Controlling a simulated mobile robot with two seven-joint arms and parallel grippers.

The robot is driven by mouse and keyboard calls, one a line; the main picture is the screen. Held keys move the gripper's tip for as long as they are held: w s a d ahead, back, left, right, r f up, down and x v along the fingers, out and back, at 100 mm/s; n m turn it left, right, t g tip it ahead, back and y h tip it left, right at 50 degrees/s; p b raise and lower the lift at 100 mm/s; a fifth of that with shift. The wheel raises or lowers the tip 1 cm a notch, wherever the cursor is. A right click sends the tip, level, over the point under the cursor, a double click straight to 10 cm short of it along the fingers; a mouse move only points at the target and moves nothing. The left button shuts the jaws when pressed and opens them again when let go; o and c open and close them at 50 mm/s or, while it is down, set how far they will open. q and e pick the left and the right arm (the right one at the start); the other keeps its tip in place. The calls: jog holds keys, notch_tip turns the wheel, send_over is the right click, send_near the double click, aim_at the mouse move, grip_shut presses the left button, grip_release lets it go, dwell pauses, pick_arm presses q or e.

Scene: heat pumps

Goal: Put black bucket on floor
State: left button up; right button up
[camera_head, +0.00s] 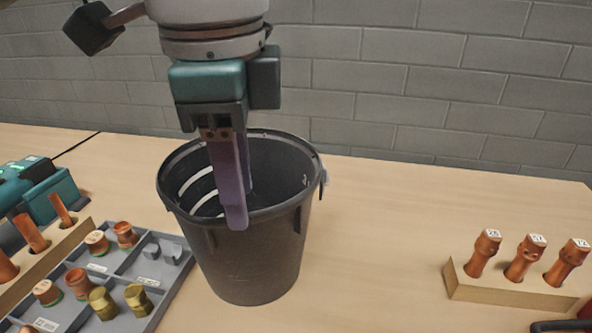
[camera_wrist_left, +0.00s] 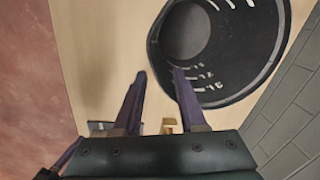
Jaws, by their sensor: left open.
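The black bucket (camera_head: 255,258) stands upright on the wooden table, with pale marks on its inner wall; it also shows from above in the wrist view (camera_wrist_left: 240,70). My left gripper (camera_head: 242,208) points down over its near rim, open and empty. In the head view the near finger crosses in front of the rim and the other shows against the bucket's inside. In the left wrist view the gripper (camera_wrist_left: 157,76) has one finger over the table and the other overlapping the bucket's rim. Whether either finger touches it I cannot tell. The floor is not clearly visible in the head view.
A grey sorting tray (camera_head: 180,270) with copper and brass fittings lies left of the bucket, close to it. A wooden rack (camera_head: 510,287) with copper pieces stands at right. A teal device (camera_head: 50,195) is at far left. A grey block wall (camera_head: 400,80) rises behind. Table between bucket and rack is clear.

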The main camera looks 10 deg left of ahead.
aim_at(249, 260)
pick_arm(q)
jog(key=f, duration=0.9)
jog(key=shift+w+a+f, duration=0.15)
jog(key=shift+w+a, duration=0.05)
jog(key=shift+w, duration=0.1)
grip_shut()
dwell(1.0)
